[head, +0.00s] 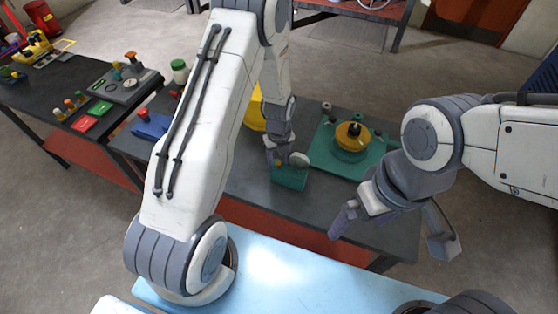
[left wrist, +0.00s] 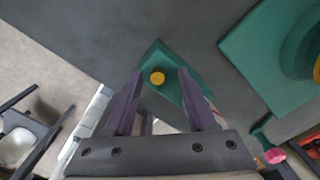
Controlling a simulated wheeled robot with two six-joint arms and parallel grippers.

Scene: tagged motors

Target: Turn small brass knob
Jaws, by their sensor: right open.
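The small brass knob (left wrist: 157,78) is a round yellow disc on top of a green block (left wrist: 176,90) in the left wrist view.
The dark table (head: 235,185) also bears a green plate (head: 326,158) with a yellow round part (head: 352,135) right of the block. A blue object (head: 150,125) lies at the table's left. A side table at far left holds red and green trays.

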